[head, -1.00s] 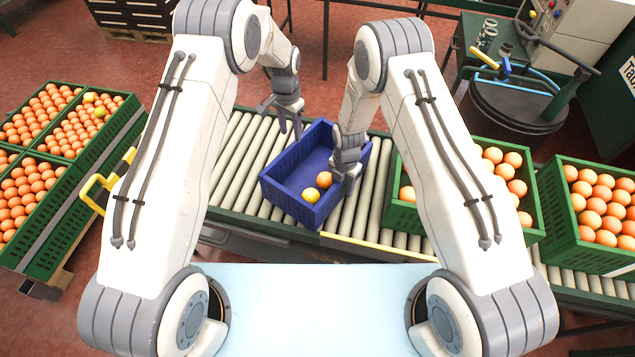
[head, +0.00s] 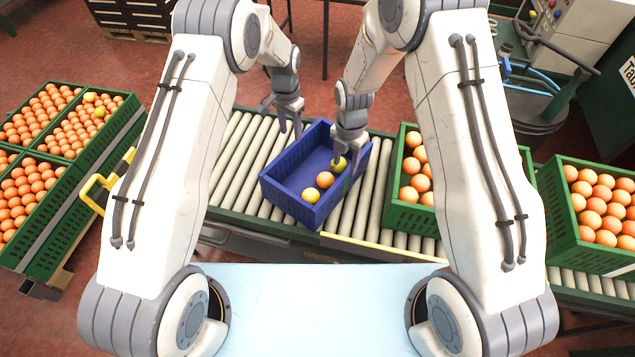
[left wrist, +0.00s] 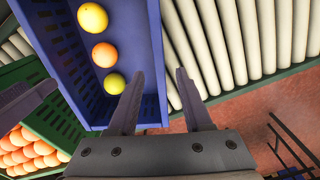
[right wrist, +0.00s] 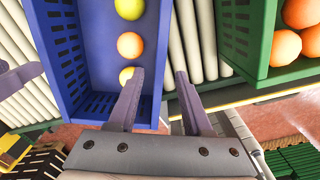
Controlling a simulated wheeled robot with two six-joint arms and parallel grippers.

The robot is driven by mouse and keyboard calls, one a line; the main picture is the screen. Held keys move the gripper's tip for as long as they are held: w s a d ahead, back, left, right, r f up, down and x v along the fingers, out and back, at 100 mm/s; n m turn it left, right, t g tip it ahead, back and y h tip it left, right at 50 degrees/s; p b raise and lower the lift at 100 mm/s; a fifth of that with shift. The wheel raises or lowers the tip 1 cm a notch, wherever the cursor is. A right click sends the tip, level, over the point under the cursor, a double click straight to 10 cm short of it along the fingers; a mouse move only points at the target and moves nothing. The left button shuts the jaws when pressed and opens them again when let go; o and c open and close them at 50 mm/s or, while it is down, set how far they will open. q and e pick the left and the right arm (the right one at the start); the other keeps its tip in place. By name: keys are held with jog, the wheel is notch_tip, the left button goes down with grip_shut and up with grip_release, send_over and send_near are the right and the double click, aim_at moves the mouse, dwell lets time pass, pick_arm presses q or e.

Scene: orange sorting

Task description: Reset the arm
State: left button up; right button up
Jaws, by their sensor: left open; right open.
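A blue crate (head: 277,188) stands on the roller conveyor. Three fruits lie in a row inside it: a yellow one (head: 310,195), an orange one (head: 324,179) and a yellow-green one (head: 339,164). My left gripper (head: 291,130) is open and empty, above the crate's far left side. The left wrist view shows the open left fingers (left wrist: 156,76).
A green crate of oranges (head: 401,216) stands on the conveyor right of the blue crate, with another (head: 563,240) farther right. Green crates of oranges (head: 103,152) stand at the left. Bare rollers (head: 236,160) lie left of the blue crate.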

dwell(0.3)
